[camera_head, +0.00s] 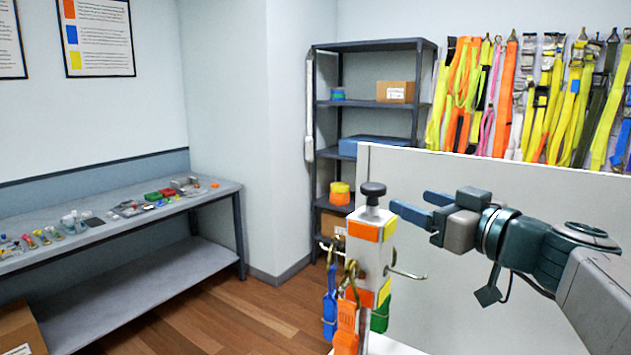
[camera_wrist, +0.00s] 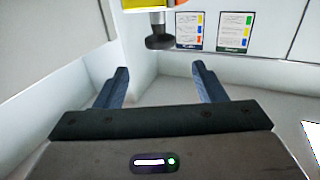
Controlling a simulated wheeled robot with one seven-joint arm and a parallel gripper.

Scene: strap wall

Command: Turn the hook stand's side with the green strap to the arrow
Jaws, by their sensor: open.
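The hook stand (camera_head: 372,262) is a white square post with a black knob (camera_head: 373,190) on top and hooks on its sides. Orange and yellow patches mark two of its faces. A blue strap (camera_head: 329,312) hangs at left, an orange strap (camera_head: 346,325) in front, and a green strap (camera_head: 380,316) at right, partly hidden behind the post. My gripper (camera_head: 411,206) is open and empty, just right of the knob at about its height, not touching it. In the wrist view the knob (camera_wrist: 159,42) shows beyond the open fingers (camera_wrist: 160,80). I see no arrow.
A white panel (camera_head: 500,200) stands behind my arm, with many straps (camera_head: 530,95) on the wall beyond. A shelf rack (camera_head: 370,110) stands behind the stand. A grey bench (camera_head: 120,225) with small items is at left. Floor between bench and stand is clear.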

